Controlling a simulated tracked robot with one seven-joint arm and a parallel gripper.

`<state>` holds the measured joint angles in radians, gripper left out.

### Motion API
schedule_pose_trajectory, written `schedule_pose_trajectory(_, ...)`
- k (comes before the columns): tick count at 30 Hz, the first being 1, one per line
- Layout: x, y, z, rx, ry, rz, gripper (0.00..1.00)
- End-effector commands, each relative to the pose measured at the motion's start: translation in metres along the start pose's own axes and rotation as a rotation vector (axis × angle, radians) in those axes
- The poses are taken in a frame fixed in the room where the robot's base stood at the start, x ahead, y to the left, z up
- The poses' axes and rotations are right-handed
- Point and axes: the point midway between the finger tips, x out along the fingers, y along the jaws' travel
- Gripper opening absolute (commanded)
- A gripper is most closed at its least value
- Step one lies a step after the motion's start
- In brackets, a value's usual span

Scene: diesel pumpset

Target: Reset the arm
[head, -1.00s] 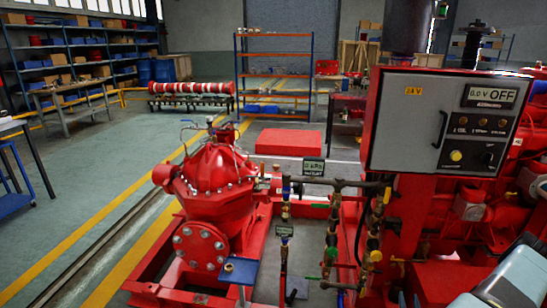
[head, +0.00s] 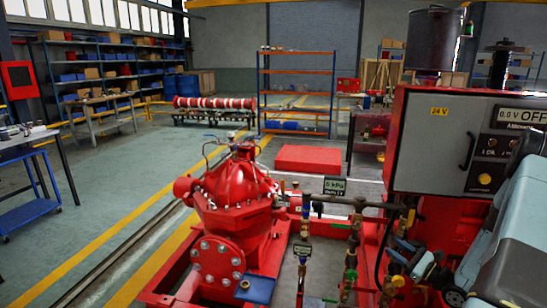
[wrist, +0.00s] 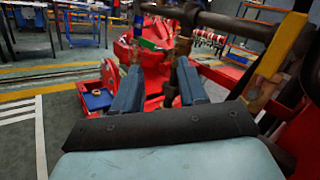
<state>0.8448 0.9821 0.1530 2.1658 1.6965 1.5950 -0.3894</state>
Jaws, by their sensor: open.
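My gripper (wrist: 160,86) is open in the wrist view, its two blue-grey fingers apart with nothing held between them. In the head view my gripper (head: 402,262) shows at the lower right, in front of the red engine side and just right of the brass valves. My pale blue-grey arm is folded at the right edge. A red pump (head: 236,195) stands left of it, apart from the fingers. In the wrist view, a dark pipe (wrist: 225,24) and brass fittings (wrist: 268,65) lie close beyond the fingers, at upper right.
The control box (head: 450,140) stands close above and behind my arm. The pipe with valves (head: 352,235) runs between gripper and pump. A blue plate with a brass ring (head: 257,290) is at the front. Open floor (head: 110,220) lies to the left.

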Motion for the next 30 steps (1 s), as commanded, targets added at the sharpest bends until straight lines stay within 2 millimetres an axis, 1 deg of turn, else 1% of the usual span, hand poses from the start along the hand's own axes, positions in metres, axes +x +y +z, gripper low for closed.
schedule_pose_trajectory(1,0.011,0.003,0.016,-0.023,-0.007,0.057,0.42)
schedule_pose_trajectory(6,0.036,0.02,0.063,-0.087,-0.017,0.247,0.42)
schedule_pose_trajectory(9,0.048,0.032,0.09,-0.13,-0.019,0.356,0.42)
schedule_pose_trajectory(15,0.064,0.059,0.14,-0.225,-0.013,0.569,0.42)
schedule_pose_trajectory(23,0.07,0.095,0.198,-0.373,0.015,0.826,0.42)
schedule_pose_trajectory(30,0.065,0.126,0.245,-0.533,0.055,1.043,0.42)
